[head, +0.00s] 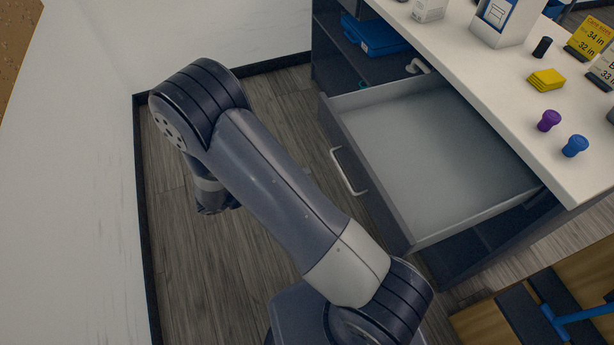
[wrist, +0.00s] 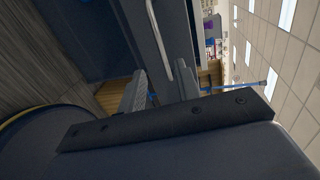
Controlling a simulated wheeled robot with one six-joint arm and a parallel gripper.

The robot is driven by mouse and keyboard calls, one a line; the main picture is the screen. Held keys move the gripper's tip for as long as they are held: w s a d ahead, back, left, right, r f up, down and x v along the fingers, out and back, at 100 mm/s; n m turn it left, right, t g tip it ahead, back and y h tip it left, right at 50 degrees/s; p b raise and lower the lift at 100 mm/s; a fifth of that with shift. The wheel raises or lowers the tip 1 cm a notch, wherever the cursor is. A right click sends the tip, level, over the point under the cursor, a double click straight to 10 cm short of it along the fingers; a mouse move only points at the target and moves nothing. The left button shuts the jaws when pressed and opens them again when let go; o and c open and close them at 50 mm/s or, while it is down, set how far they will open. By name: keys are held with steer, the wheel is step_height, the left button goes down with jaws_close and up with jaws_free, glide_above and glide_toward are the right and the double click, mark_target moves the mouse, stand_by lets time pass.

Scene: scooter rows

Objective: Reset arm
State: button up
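My arm reaches out over the floor in the head view, left of an open drawer (head: 440,140). Its far end bends down, and my gripper is mostly hidden there behind the arm. In the wrist view my gripper (wrist: 163,90) shows two fingers set apart with a gap between them, and nothing is held. The drawer's white handle (head: 347,172) is to the right of the arm and apart from it. The handle also shows in the wrist view (wrist: 158,40), beyond the fingers.
The pulled-out drawer looks empty. The white counter (head: 500,85) above carries a purple knob (head: 548,121), a blue knob (head: 574,146), a yellow block (head: 545,80) and boxes. A white wall (head: 75,180) stands left; floor between is clear.

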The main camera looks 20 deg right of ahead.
steer(key=shift+d, duration=0.1)
steer(key=p+x, duration=0.1)
steer(key=x, duration=1)
steer(key=shift+w+d, duration=0.1)
